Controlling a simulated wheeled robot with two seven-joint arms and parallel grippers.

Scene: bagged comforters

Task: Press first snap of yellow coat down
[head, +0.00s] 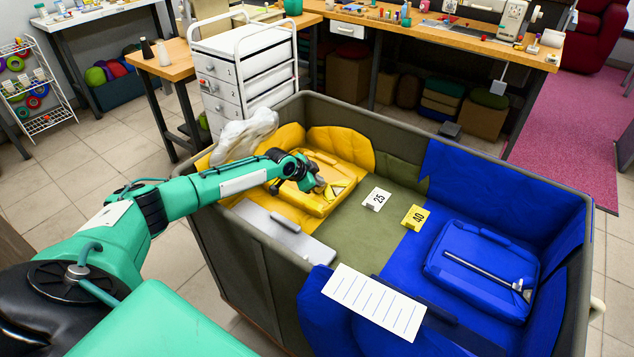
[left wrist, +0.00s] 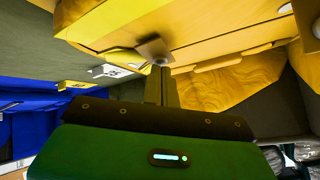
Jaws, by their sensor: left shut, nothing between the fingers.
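The yellow coat (head: 318,207) looks like a folded, case-like yellow bundle, lying in the far left part of the large bin among other yellow fabric. My left gripper (head: 321,187) is over its top face. In the left wrist view the yellow bundle (left wrist: 215,28) fills the top of the picture, and my left gripper's fingertips (left wrist: 158,52) are shut and empty, at or very near its surface. I cannot tell whether they touch it. No single snap can be made out; the wrist and fingers hide part of the coat. My right gripper is not in view.
The deep bin (head: 270,265) has raised walls around the coat. A white card marked 25 (head: 376,199) and a yellow card marked 40 (head: 415,217) stand near the middle. A blue bundle (head: 480,270) lies at right. White plastic (head: 243,136) hangs over the far left wall.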

